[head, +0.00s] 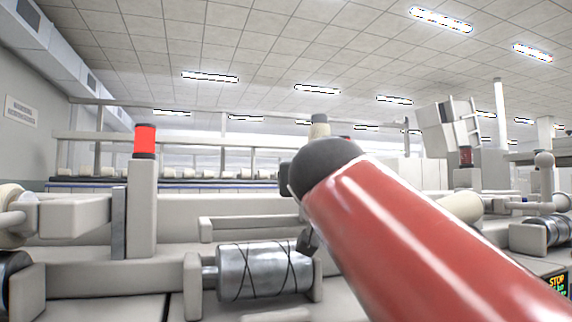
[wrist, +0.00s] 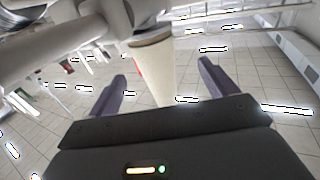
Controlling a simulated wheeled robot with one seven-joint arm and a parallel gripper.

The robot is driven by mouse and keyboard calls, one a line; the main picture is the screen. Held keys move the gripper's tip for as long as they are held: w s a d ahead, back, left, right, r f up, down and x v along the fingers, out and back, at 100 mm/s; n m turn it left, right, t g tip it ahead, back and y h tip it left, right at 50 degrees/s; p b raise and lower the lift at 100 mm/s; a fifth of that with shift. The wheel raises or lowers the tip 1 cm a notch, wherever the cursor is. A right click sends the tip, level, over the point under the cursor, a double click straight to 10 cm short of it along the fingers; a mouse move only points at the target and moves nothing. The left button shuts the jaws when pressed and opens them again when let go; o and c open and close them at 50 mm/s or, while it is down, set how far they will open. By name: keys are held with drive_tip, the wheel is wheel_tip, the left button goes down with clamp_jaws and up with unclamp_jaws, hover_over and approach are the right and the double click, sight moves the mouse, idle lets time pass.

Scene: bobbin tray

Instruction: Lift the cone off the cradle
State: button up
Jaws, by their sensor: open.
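In the wrist view a cream cone (wrist: 152,75) extends from a pale holder at the top down between the two fingers of my gripper (wrist: 162,69). The fingers stand apart, one on each side, with visible gaps to the cone. I cannot tell how deep the cone sits between them. In the head view my red arm covers the middle and right, and the gripper is mostly hidden behind it. A small cream piece with a dark top (head: 319,128) shows above the arm's dark joint; I cannot tell whether it is the same cone. The cradle is not clearly visible.
A grooved metal drum (head: 264,270) lies in the machine front, left of my arm. A post with a red lamp (head: 145,141) stands at the left. Another cream cone (head: 460,206) shows right of my arm. Rails and rows of cream bobbins run behind.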

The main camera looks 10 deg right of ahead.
sight(320, 123)
drive_tip(key=w, duration=0.2)
drive_tip(key=w+d+p, duration=0.1)
drive_tip(key=w, duration=0.1)
drive_tip(key=w+d, duration=0.1)
drive_tip(key=w, duration=0.1)
drive_tip(key=shift+r+p, duration=0.2)
drive_tip(key=shift+p, duration=0.2)
drive_tip(key=c, duration=1)
drive_tip(key=shift+r, duration=0.15)
drive_tip(key=shift+c, duration=0.2)
wheel_tip(320, 123, up, 8)
drive_tip(key=shift+f+p, duration=0.25)
drive_tip(key=shift+p, duration=0.8)
drive_tip(key=shift+r, duration=1.45)
